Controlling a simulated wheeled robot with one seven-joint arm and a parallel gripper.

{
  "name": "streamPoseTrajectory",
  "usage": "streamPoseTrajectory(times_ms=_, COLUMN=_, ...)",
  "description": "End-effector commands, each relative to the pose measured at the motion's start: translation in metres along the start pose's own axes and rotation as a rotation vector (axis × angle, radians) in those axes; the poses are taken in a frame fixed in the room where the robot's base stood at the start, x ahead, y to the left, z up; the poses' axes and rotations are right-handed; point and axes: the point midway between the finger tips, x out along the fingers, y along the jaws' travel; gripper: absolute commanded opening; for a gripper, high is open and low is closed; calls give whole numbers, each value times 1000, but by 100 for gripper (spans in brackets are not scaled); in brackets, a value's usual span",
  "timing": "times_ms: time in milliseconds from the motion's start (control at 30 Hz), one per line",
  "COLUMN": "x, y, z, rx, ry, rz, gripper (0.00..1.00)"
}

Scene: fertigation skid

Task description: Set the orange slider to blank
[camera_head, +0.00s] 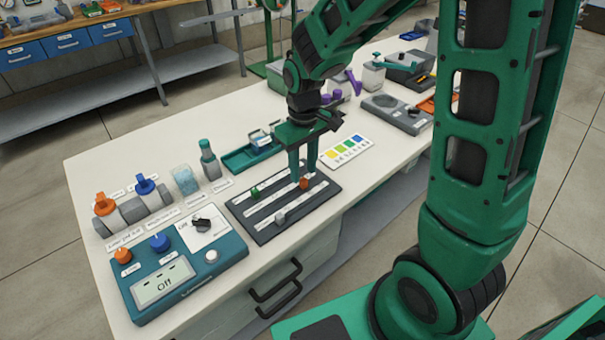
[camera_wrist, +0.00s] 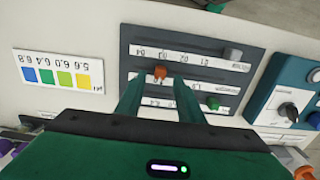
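The orange slider (camera_head: 304,184) sits on the middle track of a dark slider panel (camera_head: 321,200), toward the right end of that track in the head view. In the wrist view the orange slider (camera_wrist: 160,72) shows just at the gap between my fingertips. My gripper (camera_head: 303,178) is open, fingers pointing down at the panel, one on each side of the slider; the wrist view also shows the gripper (camera_wrist: 157,82) with its fingers apart. I cannot tell whether either finger touches the slider. The middle track's label is partly hidden by the fingers, and I cannot read "blank".
A green slider (camera_head: 255,192) and a grey slider (camera_head: 280,217) sit on the neighbouring tracks. A blue-green control box (camera_head: 187,268) with knobs stands at the left. A pH colour card (camera_head: 346,151) lies at the right of the panel. Bottles (camera_head: 209,160) and a green tray (camera_head: 240,160) stand behind.

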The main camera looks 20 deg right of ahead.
Motion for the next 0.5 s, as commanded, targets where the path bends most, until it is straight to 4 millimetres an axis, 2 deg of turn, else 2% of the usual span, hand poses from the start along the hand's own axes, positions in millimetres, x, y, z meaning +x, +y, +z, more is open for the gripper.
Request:
streamPoseTrajectory(times_ms=100, x=15, y=0, z=1, rx=0, ry=-3, rz=0, gripper=34)
streamPoseTrajectory(times_ms=200, x=23, y=0, z=0, rx=0, ry=-2, rz=0, gripper=34)
streamPoseTrajectory(times_ms=500, x=28, y=0, z=0, rx=0, ry=1, rz=0, gripper=34)
